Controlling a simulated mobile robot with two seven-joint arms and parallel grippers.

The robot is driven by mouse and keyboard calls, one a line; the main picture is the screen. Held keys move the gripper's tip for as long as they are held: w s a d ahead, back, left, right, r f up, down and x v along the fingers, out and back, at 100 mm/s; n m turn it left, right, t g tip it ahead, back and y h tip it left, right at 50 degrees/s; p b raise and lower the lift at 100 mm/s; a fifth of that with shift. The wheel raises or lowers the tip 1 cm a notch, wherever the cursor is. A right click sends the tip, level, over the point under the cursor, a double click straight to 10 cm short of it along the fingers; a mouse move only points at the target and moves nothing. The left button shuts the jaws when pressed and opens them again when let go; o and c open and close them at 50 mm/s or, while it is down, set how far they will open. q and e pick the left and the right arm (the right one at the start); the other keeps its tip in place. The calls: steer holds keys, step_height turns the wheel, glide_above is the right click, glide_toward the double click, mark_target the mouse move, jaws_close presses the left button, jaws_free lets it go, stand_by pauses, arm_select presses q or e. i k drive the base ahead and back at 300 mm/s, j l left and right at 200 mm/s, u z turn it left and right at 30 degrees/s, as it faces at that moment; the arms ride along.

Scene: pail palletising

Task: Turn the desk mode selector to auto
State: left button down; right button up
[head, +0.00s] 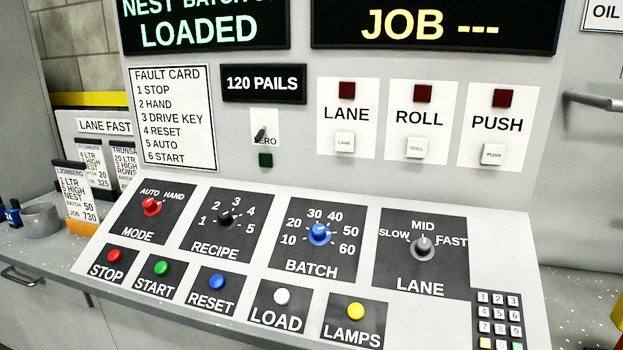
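The mode selector is a red knob (151,206) on a black plate marked MODE (138,235) at the left of the sloped desk panel. AUTO is printed above it to the left and HAND above it to the right. The knob is small here, and I cannot tell for sure which word its pointer faces. Nothing touches or covers it. Neither of my grippers is in view.
Right of it are the black recipe knob (225,219), blue batch knob (319,234) and grey lane knob (423,247). Below are the red stop button (115,256), green start button (162,268) and blue reset button (217,281). A keypad (498,322) sits lower right.

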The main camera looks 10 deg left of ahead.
mark_target(152, 208)
steer(key=u, duration=1.2)
